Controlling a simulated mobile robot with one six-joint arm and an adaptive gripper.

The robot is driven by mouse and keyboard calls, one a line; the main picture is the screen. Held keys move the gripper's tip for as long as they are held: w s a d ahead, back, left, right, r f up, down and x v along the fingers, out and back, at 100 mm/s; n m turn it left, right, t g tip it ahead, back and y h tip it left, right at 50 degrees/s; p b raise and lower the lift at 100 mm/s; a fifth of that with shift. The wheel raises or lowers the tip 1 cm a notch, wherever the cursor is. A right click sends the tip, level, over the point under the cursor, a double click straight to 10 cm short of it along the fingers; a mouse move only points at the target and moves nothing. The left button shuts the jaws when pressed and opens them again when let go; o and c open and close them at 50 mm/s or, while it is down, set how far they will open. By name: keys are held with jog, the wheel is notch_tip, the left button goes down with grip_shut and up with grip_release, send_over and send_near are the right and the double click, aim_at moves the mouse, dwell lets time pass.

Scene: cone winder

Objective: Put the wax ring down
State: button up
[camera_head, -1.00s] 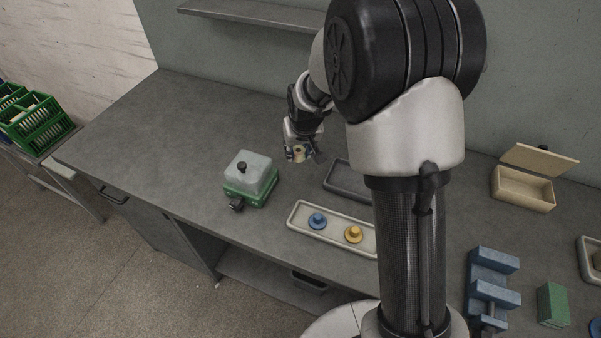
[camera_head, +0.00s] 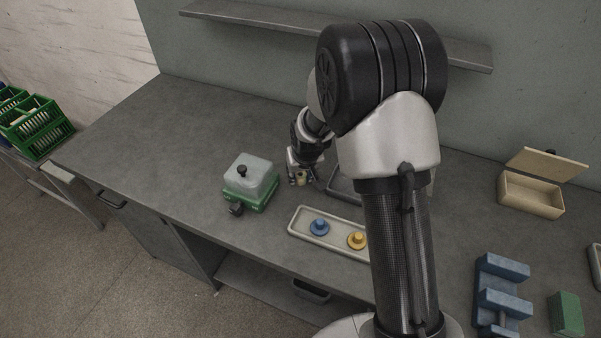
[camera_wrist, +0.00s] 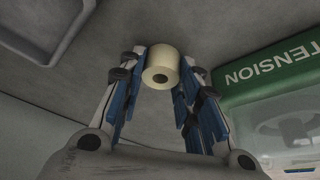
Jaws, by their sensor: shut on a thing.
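The wax ring (camera_wrist: 161,69) is a pale cream ring with a dark hole. In the wrist view it sits between the blue-padded fingertips of my gripper (camera_wrist: 160,78), which is shut on it. In the head view the wax ring (camera_head: 300,178) is small, at the end of my gripper (camera_head: 301,177). It is over the grey bench (camera_head: 140,140), between the green-based box and the dark tray. I cannot tell exactly how high it is above the bench.
The green box with a clear cover (camera_head: 250,182) stands close by on the left. A dark tray (camera_head: 343,193) is partly behind my arm. A pale tray (camera_head: 302,222) holds a blue piece and a yellow piece. A blue fixture (camera_head: 500,290) stands at right. The left bench is clear.

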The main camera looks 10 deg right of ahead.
jog(key=o, duration=0.9)
jog(key=shift+c, duration=0.2)
